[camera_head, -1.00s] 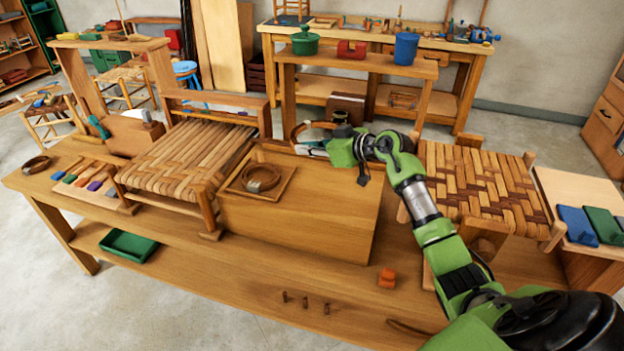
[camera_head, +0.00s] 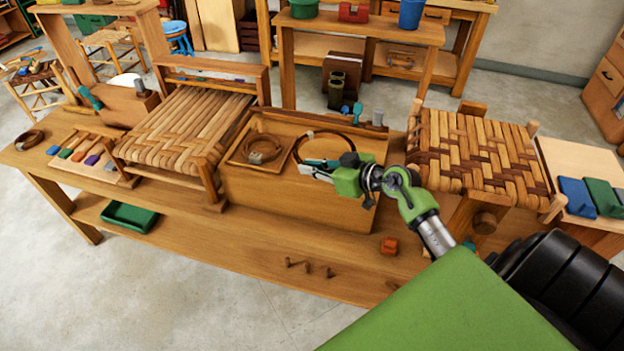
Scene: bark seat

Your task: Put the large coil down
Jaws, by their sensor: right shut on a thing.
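The large coil (camera_head: 322,131), a thin brown ring, is in my right gripper (camera_head: 303,167). The gripper is shut on the near left part of its rim. The coil is over the top of the wooden box (camera_head: 300,198) on the bench, just right of a small square tray (camera_head: 232,157) that holds a smaller coil (camera_head: 262,148). I cannot tell whether the large coil touches the box top. Part of its near side is hidden by my gripper and wrist. My left gripper is not in view.
A woven seat (camera_head: 185,138) stands left of the box, and another woven seat (camera_head: 475,150) stands right of it. Blue and grey tools (camera_head: 357,112) stand at the box's back edge.

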